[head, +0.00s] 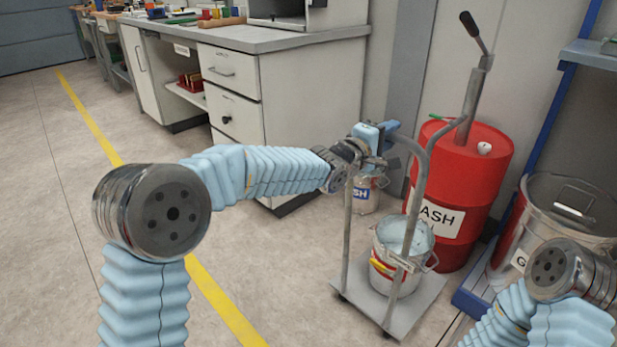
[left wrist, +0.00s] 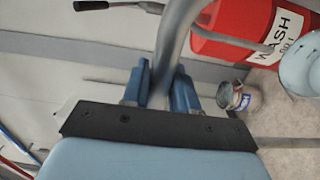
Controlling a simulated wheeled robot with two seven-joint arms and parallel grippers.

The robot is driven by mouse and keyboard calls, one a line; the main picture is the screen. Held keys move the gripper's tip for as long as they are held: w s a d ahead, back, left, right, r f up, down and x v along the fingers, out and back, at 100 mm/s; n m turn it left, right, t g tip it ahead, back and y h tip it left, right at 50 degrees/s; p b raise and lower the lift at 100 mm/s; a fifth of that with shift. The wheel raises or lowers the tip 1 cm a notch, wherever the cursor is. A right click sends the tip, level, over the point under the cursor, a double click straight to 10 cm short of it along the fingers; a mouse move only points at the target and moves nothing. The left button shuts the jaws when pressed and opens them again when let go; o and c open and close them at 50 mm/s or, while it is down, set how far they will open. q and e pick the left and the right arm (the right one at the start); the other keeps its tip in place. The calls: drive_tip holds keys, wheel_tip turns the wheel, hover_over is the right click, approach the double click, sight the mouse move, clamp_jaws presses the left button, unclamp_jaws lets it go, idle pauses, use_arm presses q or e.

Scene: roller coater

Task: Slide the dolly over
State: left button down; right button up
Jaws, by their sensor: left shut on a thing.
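The dolly (head: 425,309) stands on the floor, a flat grey platform with a bent tube handle. A bucket (head: 386,285) with pale blue contents stands on its platform. My left gripper (head: 385,150) is at the top of the handle in the head view. In the left wrist view, the blue fingers of my left gripper (left wrist: 161,88) are shut on the grey handle tube (left wrist: 178,35), one on each side of it. My right arm shows at the lower right of the head view, but its gripper is out of frame.
A red drum (head: 478,180) labelled WASH, with a hand pump, stands behind the dolly. A steel pot (head: 535,215) is to its right. Another can (head: 363,197) stands behind the handle. A workbench with drawers (head: 235,100) is at the back. Open floor with a yellow line (head: 215,295) lies left.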

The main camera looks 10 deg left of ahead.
use_arm(q)
drive_tip(key=shift+s+a+f, duration=0.2)
drive_tip(key=shift+f, duration=0.2)
drive_tip(key=c, duration=0.9)
unclamp_jaws()
drive_tip(key=shift+r, duration=0.2)
drive_tip(key=shift+r, duration=0.1)
